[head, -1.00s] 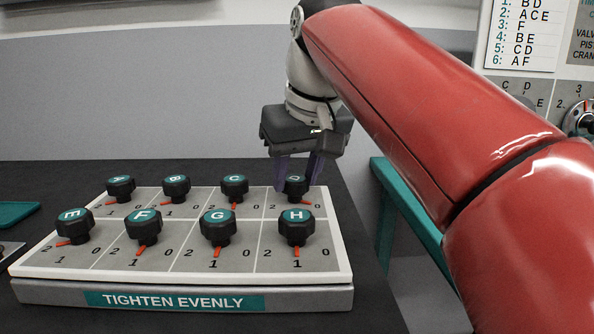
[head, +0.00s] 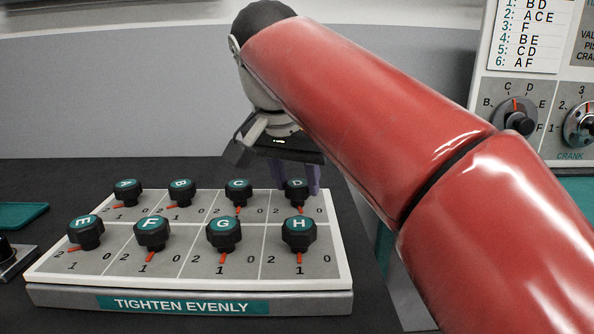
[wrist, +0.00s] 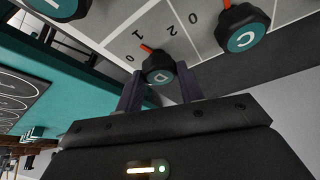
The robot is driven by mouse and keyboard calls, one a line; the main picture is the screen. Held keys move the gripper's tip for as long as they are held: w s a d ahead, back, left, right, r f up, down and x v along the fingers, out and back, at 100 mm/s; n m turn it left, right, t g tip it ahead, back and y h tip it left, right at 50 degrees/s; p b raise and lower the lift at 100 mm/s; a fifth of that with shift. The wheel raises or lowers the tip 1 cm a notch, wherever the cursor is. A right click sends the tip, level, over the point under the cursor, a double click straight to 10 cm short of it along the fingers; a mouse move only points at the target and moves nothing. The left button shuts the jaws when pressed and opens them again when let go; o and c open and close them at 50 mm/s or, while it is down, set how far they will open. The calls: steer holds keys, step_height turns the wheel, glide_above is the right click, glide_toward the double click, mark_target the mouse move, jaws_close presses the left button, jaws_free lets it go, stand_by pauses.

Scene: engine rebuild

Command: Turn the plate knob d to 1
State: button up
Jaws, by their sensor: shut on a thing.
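Knob D (head: 296,193), black with a teal cap, stands in the back row at the right end of the plate (head: 262,291). It also shows in the wrist view (wrist: 158,72). My gripper (head: 297,180) comes down from above, with one purple-grey finger on each side of knob D, shut on it. In the wrist view my gripper (wrist: 160,88) has the knob between its fingertips. The red pointer of knob D (wrist: 147,48) lies toward the printed 1 (wrist: 137,34). The 2 is beside it; the knob's far side is hidden.
Knob C (head: 238,192) stands left of D and knob H (head: 299,234) in front of it. Several more lettered knobs fill the plate. A wall panel with a dial (head: 515,116) is at the right. Dark table is bare behind the plate.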

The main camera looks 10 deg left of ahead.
steer(key=shift+a+m+h, duration=0.1)
steer(key=shift+m+h, duration=0.3)
steer(key=shift+m, duration=0.6)
steer(key=o, duration=1)
